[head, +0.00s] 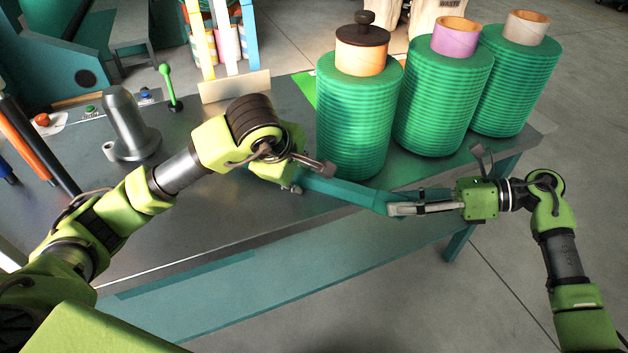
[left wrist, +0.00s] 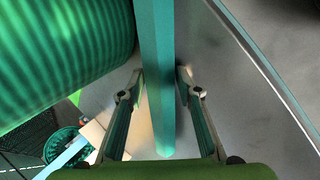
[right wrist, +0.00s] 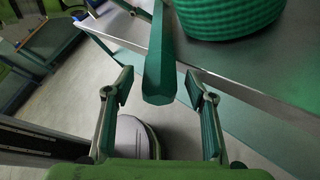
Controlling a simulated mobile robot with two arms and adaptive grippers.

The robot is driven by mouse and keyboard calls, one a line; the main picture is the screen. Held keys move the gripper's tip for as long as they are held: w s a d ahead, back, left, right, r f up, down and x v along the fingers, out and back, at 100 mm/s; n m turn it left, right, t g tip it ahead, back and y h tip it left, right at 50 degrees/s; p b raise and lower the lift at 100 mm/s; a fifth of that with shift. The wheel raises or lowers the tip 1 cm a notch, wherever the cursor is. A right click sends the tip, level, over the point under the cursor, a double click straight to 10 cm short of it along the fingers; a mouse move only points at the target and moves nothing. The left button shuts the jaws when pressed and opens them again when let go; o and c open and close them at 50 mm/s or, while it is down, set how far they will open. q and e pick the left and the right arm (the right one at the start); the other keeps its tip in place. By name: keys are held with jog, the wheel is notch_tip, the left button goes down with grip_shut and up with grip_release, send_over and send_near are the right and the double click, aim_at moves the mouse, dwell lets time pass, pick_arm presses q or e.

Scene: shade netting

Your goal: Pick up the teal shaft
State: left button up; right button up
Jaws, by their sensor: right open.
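The teal shaft (head: 345,190) is a long faceted bar in front of the green rolls, slanting from my left gripper (head: 291,184) toward the right, past the table's front edge. In the left wrist view the shaft (left wrist: 157,60) runs between the fingers of my left gripper (left wrist: 160,80), which sit close against both sides. My right gripper (head: 405,208) is at the shaft's right end. In the right wrist view the shaft's end (right wrist: 159,88) lies between the fingers of my right gripper (right wrist: 160,85), with gaps on both sides; it is open.
Several green net rolls stand at the right of the table (head: 230,225), close behind the shaft; the nearest roll (head: 355,125) has a dark knobbed cap. A grey metal cylinder (head: 128,120) and a green lever (head: 169,85) stand at the left. Open floor lies beyond the front edge.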

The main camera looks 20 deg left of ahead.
aim_at(299, 174)
pick_arm(q)
grip_shut()
pick_arm(e)
jog(key=c, duration=1.1)
grip_shut()
pick_arm(q)
jog(key=shift+w+r, duration=0.15)
jog(key=shift+r, duration=0.1)
pick_arm(e)
jog(key=shift+w+r, duration=0.15)
jog(key=shift+r, duration=0.15)
pick_arm(q)
jog(key=shift+r, duration=0.1)
pick_arm(e)
jog(key=shift+r, duration=0.1)
